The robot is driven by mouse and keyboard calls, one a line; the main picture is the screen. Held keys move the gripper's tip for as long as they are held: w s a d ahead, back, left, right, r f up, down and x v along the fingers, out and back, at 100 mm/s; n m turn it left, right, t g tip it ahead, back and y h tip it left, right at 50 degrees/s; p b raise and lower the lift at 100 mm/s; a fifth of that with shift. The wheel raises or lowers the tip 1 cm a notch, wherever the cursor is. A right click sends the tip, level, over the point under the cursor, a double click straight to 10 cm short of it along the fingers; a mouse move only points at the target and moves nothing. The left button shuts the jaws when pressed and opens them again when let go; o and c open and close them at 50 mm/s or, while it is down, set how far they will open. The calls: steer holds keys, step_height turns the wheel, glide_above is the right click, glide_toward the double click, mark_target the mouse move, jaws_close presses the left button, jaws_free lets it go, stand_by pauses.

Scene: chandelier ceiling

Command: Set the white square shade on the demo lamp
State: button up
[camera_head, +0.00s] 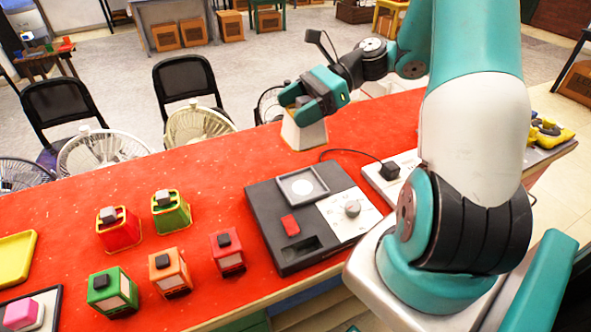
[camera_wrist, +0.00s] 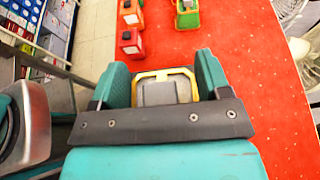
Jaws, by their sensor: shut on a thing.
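My gripper (camera_head: 306,104) is shut on the white square shade (camera_head: 304,135), at the far side of the red table. The shade flares downward; I cannot tell whether its bottom touches the table. In the wrist view, the shade's pale rim (camera_wrist: 164,74) and grey top block show between the fingers of my gripper (camera_wrist: 163,88). The demo lamp (camera_head: 268,213) is a dark flat box nearer the front. It has a square frame around a white disc (camera_head: 303,186), a red switch and a white dial panel. The shade is apart from it, behind the frame.
Red (camera_head: 119,229) and green (camera_head: 171,212) open shades stand left of the lamp. Green (camera_head: 112,291), orange (camera_head: 169,273) and red (camera_head: 227,252) lanterns stand in front. A plug strip (camera_head: 383,178) with a cable is at the right. Clear red tabletop lies left of the held shade.

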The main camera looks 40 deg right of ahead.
step_height(320, 180, down, 15)
steer(key=shift+f, duration=0.1)
stand_by(0.4)
steer(key=o, duration=1)
steer(key=shift+c, duration=0.2)
